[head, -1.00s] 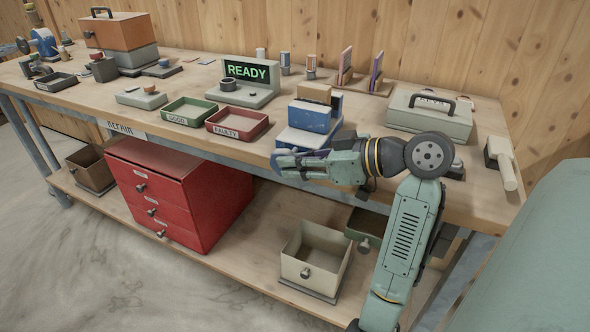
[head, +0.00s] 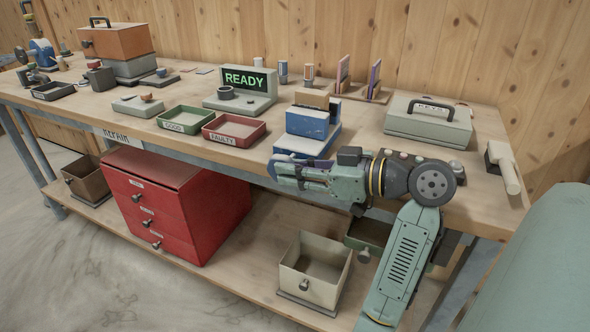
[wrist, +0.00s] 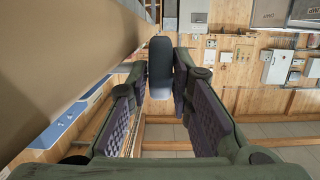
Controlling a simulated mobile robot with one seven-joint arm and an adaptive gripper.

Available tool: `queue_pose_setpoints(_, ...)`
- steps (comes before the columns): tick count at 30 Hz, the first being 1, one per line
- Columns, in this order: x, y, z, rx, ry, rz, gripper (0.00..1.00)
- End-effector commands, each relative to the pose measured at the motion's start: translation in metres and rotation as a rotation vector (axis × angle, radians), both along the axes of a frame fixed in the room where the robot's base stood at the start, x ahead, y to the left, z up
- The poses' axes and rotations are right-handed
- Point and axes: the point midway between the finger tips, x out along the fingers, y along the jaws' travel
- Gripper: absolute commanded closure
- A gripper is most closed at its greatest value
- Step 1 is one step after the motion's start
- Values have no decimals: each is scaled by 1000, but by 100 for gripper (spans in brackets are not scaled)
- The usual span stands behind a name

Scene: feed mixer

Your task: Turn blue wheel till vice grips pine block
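The blue vice (head: 308,124) stands at the bench's front edge in the head view. The pine block (head: 312,97) sits upright at its top, in front of the dark rear jaw; I cannot tell whether the jaws touch it. My gripper (head: 285,172) is level at the vice's front, just below the bench top. A sliver of the blue wheel (head: 271,168) shows at its fingertips. In the wrist view a dark, rounded wheel rim (wrist: 160,68), seen edge-on, lies between the two spread fingers. I see no clear contact with the pads.
Green (head: 186,119) and red (head: 234,130) trays stand left of the vice, before a READY display (head: 245,88). A grey case (head: 429,122) and a brush-like tool (head: 503,166) are at right. Below are red drawers (head: 175,205) and an open cream bin (head: 315,268).

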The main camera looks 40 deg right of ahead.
Motion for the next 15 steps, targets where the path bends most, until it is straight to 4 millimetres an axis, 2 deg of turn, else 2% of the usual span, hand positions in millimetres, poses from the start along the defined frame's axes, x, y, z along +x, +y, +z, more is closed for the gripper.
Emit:
queue_pose_setpoints(6, 0, 0, -1, -1, 2, 1, 63)
queue_pose_setpoints(15, -1, 0, -1, -1, 3, 1, 63)
